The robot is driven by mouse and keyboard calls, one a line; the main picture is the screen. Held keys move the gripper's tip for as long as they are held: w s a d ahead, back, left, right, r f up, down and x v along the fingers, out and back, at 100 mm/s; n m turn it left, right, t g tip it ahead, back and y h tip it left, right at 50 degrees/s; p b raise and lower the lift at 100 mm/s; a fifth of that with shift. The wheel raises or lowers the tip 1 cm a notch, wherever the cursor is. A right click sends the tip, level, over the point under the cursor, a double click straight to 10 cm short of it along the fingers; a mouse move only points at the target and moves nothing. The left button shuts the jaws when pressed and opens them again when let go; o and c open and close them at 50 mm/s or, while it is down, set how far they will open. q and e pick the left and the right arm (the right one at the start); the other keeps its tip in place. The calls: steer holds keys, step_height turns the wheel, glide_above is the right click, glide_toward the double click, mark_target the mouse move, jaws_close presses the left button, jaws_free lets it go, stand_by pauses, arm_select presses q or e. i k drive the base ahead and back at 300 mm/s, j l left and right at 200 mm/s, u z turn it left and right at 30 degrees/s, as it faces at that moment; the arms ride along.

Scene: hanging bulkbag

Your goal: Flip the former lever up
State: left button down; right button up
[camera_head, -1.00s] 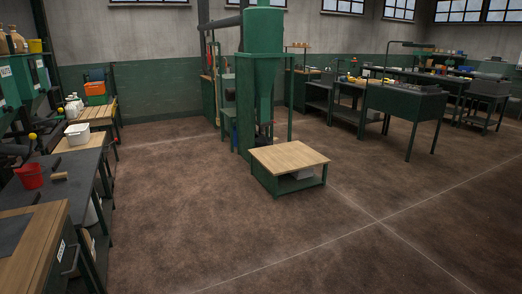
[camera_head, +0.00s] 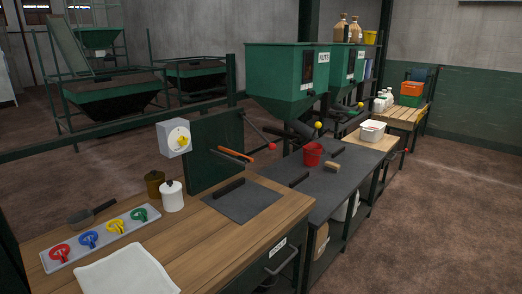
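No part carrying a readable "former" label shows, so I cannot tell which lever is the former lever. A lever with a red ball (camera_head: 270,146) sticks out by the green panel (camera_head: 214,152) behind the wooden bench. A lever with a yellow ball (camera_head: 318,125) is below the nearer green hopper (camera_head: 287,72). Another yellow-ball lever (camera_head: 361,104) is below the hopper behind it. A grey box with a yellow knob (camera_head: 183,140) stands left of the green panel. Neither of my grippers shows.
The wooden bench (camera_head: 215,240) fills the foreground, with a tray of coloured handles (camera_head: 75,258), a white cloth (camera_head: 125,272) and a white jar (camera_head: 172,196). Open floor (camera_head: 440,220) lies at right.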

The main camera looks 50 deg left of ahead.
mark_target(272, 146)
steer(key=i+l+u, duration=0.15)
steer(key=i+u, duration=0.3)
steer(key=i, duration=0.15)
steer(key=i+l+u, duration=0.85)
steer(key=i+l, duration=0.15)
steer(key=i+l+u, duration=0.45)
steer(key=l, duration=0.25)
steer(key=i+l+u, duration=0.2)
steer(key=l, duration=0.35)
steer(key=l+u, duration=0.2)
steer(key=l, duration=0.3)
